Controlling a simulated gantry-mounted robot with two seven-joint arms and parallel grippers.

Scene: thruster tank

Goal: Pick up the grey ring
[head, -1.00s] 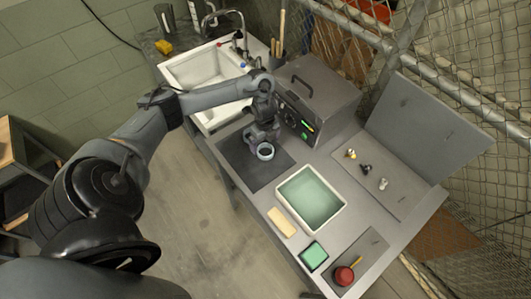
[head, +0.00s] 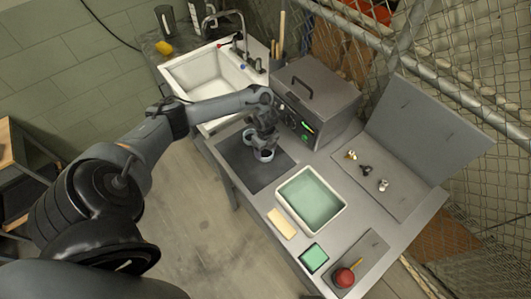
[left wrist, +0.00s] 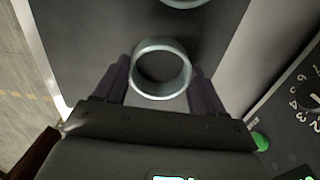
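A grey ring (left wrist: 161,96) stands on the dark mat, between the two fingers of my left gripper (left wrist: 160,66) in the left wrist view. The fingers are open and lie close on either side of it; a thin gap seems to show, and I cannot tell whether they touch it. My right gripper is not in view.
The dark mat (head: 257,181) lies beside a grey box (head: 318,92) with a handle and dials. To the right are a water tank (head: 341,220), a sponge-like block (head: 281,223), a green pad (head: 314,258) and small fittings. A sink (head: 185,78) is behind.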

